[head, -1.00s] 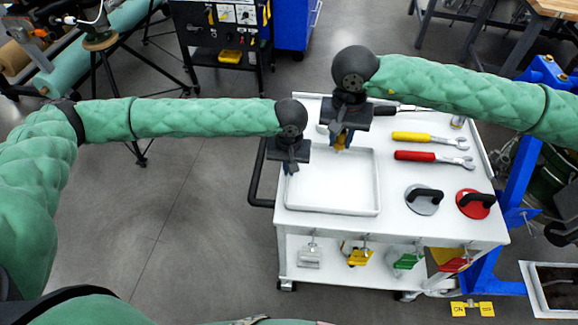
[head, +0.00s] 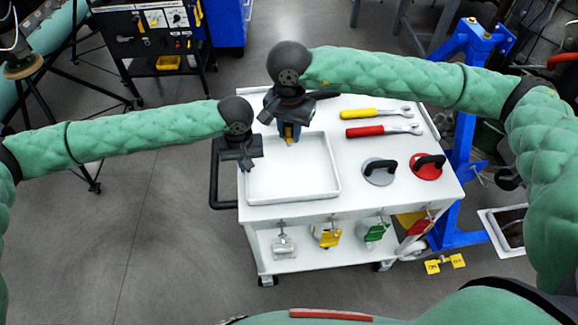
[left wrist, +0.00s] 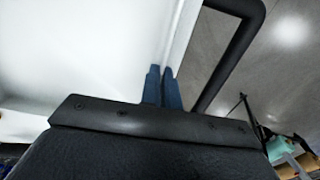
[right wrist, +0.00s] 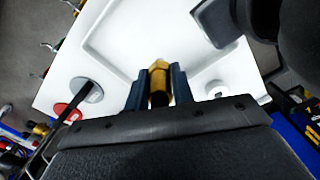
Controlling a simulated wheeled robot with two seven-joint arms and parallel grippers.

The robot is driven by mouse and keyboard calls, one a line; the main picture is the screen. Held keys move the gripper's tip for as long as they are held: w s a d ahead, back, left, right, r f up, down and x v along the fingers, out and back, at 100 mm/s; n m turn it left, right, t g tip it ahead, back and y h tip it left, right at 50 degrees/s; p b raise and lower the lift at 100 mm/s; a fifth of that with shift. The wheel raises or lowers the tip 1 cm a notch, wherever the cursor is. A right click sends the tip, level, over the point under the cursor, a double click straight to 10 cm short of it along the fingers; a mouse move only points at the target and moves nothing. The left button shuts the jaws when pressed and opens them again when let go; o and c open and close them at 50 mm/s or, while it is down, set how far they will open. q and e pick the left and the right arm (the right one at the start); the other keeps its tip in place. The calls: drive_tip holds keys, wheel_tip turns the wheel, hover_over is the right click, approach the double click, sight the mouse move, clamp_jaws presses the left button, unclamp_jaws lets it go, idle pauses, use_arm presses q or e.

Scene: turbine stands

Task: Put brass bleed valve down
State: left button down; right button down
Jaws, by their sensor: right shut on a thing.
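The brass bleed valve (right wrist: 159,80) is between the fingers of my right gripper (right wrist: 157,88), which is shut on it. In the head view my right gripper (head: 289,138) points down at the back edge of the shallow white tray (head: 293,201), with a little brass showing between the blue fingertips. Whether the valve touches anything beneath is not clear. My left gripper (head: 247,166) is at the tray's left edge, and its two blue fingers (left wrist: 163,88) are together and empty.
The tray looks empty.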

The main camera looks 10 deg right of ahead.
drive_tip(key=shift+f, duration=5)
drive_tip(key=shift+f, duration=0.15)
drive_tip(key=c, duration=1.2)
unclamp_jaws()
wheel_tip(320, 180, up, 12)
drive_tip(key=shift+r, duration=0.15)
use_arm(q)
drive_tip(key=c, duration=1.6)
unclamp_jaws()
drive_tip(key=shift+o, duration=0.2)
